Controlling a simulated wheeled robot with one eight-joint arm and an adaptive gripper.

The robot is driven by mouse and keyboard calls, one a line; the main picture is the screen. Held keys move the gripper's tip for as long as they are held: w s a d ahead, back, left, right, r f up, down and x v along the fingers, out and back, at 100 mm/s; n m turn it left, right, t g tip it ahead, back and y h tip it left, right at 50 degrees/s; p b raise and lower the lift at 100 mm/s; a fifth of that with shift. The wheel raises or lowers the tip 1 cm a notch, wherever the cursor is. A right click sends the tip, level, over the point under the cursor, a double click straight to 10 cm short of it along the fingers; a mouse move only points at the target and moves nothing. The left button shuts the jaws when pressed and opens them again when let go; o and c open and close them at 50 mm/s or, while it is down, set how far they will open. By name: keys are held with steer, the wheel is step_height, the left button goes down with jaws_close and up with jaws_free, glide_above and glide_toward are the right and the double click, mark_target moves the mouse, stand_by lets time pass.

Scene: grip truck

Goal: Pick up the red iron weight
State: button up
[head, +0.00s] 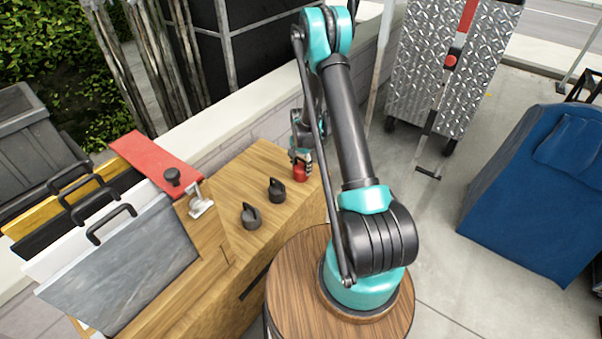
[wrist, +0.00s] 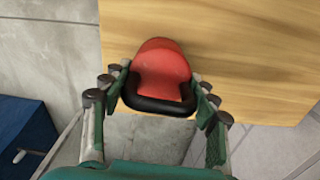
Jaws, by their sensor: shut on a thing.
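The red iron weight (head: 300,173) is at the right end of the wooden cabinet top in the head view. In the wrist view, the red weight (wrist: 161,68) has a rounded red body and a black handle loop at the near side. My gripper (head: 302,160) is above the weight in the head view, pointing down. In the wrist view, my gripper (wrist: 158,98) has its fingers on both sides of the weight, around its handle end. It is shut on the weight. Whether the weight touches the wood is hard to tell.
Two dark weights (head: 277,190) (head: 250,215) stand on the wooden cabinet top (head: 262,160) to the left. A red clamp board (head: 157,162) and upright panels with handles (head: 125,265) are further left. A blue covered object (head: 535,195) and a metal-plate cart (head: 450,60) stand right on the floor.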

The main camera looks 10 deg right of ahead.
jaws_close()
step_height(320, 180, up, 20)
stand_by(0.7)
steer(key=shift+d, duration=0.1)
